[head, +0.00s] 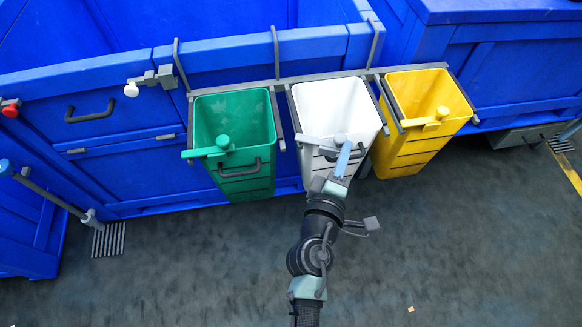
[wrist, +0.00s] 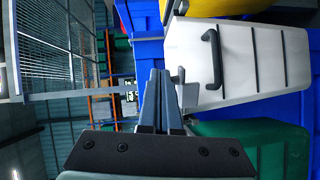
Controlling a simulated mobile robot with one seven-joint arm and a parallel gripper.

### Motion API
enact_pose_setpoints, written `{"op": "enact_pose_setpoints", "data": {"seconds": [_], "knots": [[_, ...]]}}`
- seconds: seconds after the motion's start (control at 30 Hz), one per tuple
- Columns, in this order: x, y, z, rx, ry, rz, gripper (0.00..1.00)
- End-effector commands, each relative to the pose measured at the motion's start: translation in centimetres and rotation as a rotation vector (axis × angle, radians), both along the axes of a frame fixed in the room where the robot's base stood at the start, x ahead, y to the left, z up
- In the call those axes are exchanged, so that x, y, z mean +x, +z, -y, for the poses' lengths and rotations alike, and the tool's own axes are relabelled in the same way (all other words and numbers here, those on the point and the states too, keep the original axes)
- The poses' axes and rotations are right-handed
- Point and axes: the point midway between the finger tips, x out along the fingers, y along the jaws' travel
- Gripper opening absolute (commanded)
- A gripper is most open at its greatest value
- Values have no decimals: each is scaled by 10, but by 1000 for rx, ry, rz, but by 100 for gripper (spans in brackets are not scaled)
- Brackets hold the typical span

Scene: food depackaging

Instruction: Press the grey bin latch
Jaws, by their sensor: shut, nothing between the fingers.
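The grey bin (head: 352,98), pale grey to white, hangs in the middle of three bins. Its latch (head: 315,141) is a light grey bar with a round knob at the bin's front rim. My gripper (head: 345,147) is shut and empty, its blue-grey fingers at the bin's front beside the knob. I cannot tell whether they touch the latch. In the wrist view my shut fingers (wrist: 158,74) point toward the edge of the grey bin (wrist: 245,60), whose dark handle (wrist: 213,58) shows to their right.
A green bin (head: 235,118) hangs to the left and a yellow bin (head: 415,97) to the right, each with its own latch. They hang on a rail in front of a large blue crate (head: 110,90). The floor (head: 190,270) in front is mostly clear.

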Motion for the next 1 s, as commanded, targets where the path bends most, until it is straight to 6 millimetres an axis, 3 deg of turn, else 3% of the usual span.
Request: {"op": "enact_pose_setpoints", "data": {"seconds": [0.5,1.0], "knots": [[36,0,16,0,-2,0,0],[39,0,16,-1,-1,0,0]]}}
